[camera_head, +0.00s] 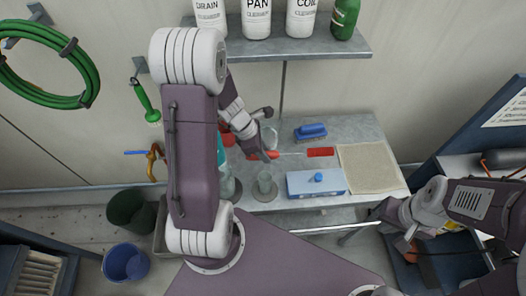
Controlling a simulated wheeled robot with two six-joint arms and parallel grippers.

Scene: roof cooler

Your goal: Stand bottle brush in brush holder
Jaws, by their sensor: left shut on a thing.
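The bottle brush (320,152) has a red head, a thin pale rod and an orange-red handle, and lies level across the view. My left gripper (266,148) is at the handle end and seems shut on it. The arm partly hides this grip. A clear upright vessel on a round grey base (265,184), which looks like the brush holder, stands on the bench just below the gripper in the picture. A similar vessel (230,187) stands to its left, partly hidden by my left arm. My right gripper (398,228) is off the bench's front right; its jaws are unclear.
A blue and white box (316,184), a blue brush (310,132) and a beige mat (371,167) lie on the grey bench (359,128). A shelf (285,48) with several bottles hangs above. Bins (126,261) stand at lower left.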

